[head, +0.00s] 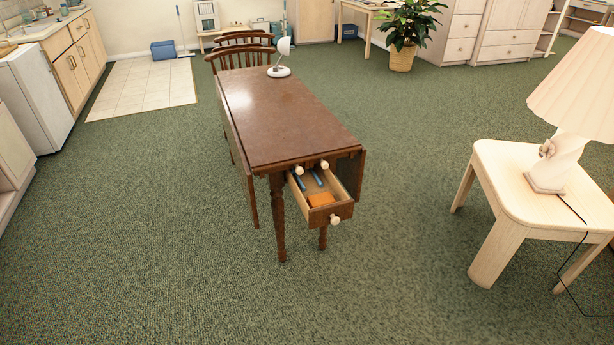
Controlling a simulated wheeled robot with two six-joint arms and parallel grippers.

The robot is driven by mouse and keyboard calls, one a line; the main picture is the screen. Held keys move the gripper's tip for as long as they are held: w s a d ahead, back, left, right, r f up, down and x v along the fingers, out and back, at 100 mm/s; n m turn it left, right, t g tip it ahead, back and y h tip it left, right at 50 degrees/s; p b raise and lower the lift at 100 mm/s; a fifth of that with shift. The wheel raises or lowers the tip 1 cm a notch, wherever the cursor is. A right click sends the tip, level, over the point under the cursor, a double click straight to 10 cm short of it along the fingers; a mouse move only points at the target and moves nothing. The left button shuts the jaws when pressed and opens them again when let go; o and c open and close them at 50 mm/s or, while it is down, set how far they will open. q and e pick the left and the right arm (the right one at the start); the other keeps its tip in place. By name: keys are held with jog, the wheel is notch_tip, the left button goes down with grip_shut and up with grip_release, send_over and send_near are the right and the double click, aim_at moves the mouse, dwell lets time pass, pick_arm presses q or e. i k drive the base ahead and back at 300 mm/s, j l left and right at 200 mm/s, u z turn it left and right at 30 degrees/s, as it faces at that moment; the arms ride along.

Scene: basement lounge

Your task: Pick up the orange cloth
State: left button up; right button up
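The orange cloth (320,199) lies inside an open drawer (337,211) at the near end of a dark wooden drop-leaf table (283,110). It sits near the drawer's front panel and looks flat and folded. Blue items (318,178) lie behind it in the drawer. Part of the drawer's back is hidden under the tabletop. Neither of my grippers is in view.
A pale side table (500,180) with a lamp (570,100) stands at the right, its cord hanging down. A white desk lamp (280,68) stands on the table's far end, near two chairs (235,55). Green carpet is clear in front.

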aim_at(324, 198)
jog(key=i+j+z, duration=0.25)
jog(key=i, duration=0.15)
jog(key=i+j+z, duration=0.2)
jog(key=i, duration=0.25)
